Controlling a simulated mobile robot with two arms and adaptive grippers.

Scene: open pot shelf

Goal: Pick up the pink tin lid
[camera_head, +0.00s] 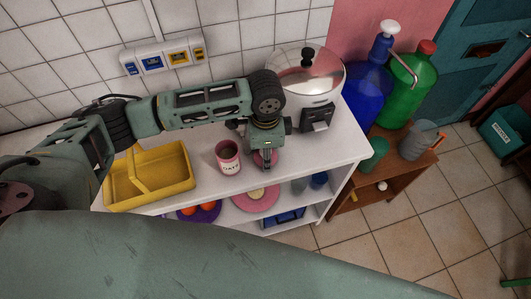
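The pink tin lid (258,159) lies on the white shelf top, to the right of an open pink tin (228,162) with a pale label. My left gripper (267,165) comes in from the left and points down at the lid, hiding part of it. The fingers are seen nearly edge-on, so their opening does not show. I cannot tell whether they touch the lid. My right gripper is not in view.
A yellow basket (178,190) stands on the left of the white shelf (325,158). A rice cooker (300,80) stands behind my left gripper. Plates, including a pink plate (241,202), sit on the lower level. Blue (366,92) and green (412,90) bottles stand right.

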